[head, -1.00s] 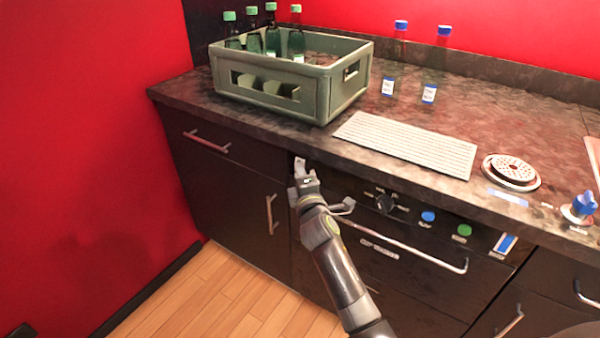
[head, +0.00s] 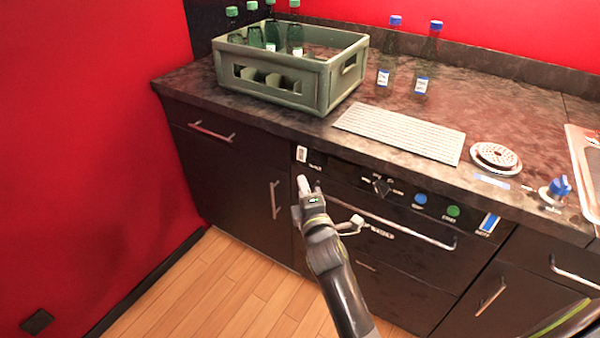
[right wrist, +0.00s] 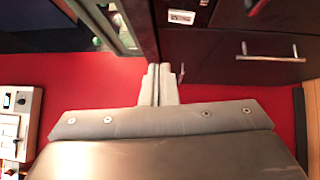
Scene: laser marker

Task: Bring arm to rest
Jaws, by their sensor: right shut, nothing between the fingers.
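My right gripper (head: 309,186) is in front of the dark appliance panel, below the counter edge. It is shut and empty. In the right wrist view its two fingers (right wrist: 159,84) lie side by side with no object between them. My right arm comes up from the bottom of the head view. My left gripper does not show.
A green crate (head: 318,92) with bottles stands on the counter (head: 190,85). Two blue-capped bottles (head: 424,75), a ribbed white mat (head: 398,134) and a round drain (head: 495,157) are there too. An oven-like panel with a long handle (head: 400,230) is behind the gripper.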

